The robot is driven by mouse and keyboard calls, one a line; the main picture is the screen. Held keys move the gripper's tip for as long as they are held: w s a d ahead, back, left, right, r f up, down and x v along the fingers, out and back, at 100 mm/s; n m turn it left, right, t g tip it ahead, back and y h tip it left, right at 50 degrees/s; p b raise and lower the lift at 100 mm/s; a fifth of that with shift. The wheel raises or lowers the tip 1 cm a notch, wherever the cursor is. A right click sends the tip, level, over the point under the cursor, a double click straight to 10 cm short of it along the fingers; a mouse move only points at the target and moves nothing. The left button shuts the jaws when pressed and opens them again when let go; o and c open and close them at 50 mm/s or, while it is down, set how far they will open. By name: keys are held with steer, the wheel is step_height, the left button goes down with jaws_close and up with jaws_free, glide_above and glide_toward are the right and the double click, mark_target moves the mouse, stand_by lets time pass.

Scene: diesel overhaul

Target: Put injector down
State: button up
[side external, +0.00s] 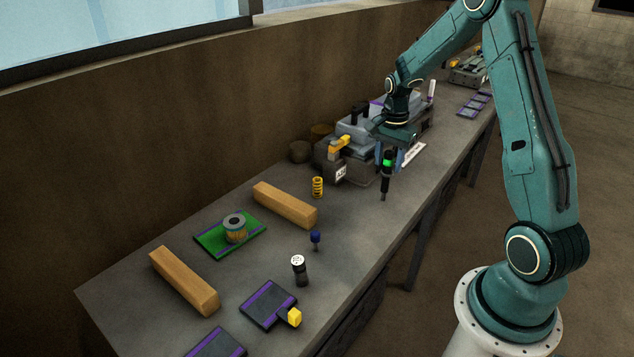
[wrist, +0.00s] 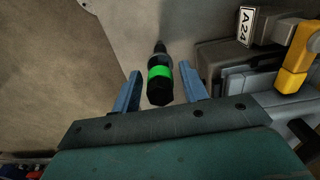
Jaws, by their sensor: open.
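The injector (side external: 386,175) is a slim black part with a bright green band, upright below my gripper near the front edge of the bench. In the wrist view the injector (wrist: 160,80) lies between the two blue fingers, with a visible gap on each side. My gripper (side external: 391,157) is open around its upper part; it also shows in the wrist view (wrist: 159,88). I cannot tell whether the injector's lower tip touches the bench.
A grey engine block labelled A24 (side external: 340,172) with a yellow part (side external: 339,146) stands close beside the gripper. A yellow spring (side external: 317,187), wooden blocks (side external: 284,205), a green tray (side external: 210,241) and a black cylinder (side external: 299,271) are spread toward the near end. Bench around the injector's front side is clear.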

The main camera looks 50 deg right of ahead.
step_height(320, 180, up, 12)
stand_by(0.7)
steer(key=shift+r, duration=0.1)
stand_by(0.3)
steer(key=s+a+r+n+t, duration=0.1)
steer(key=s+a+r+n, duration=0.3)
steer(key=a, duration=0.4)
steer(key=s+a+r+n+t, duration=0.25)
steer(key=a+r+n, duration=0.25)
steer(key=a, duration=0.3)
steer(key=s+a+n+t, duration=0.2)
steer(key=s+a+n, duration=0.7)
steer(key=s, duration=0.3)
steer(key=shift+s+a+f, duration=0.3)
steer(key=shift+a+f, duration=0.05)
steer(key=shift+a, duration=0.15)
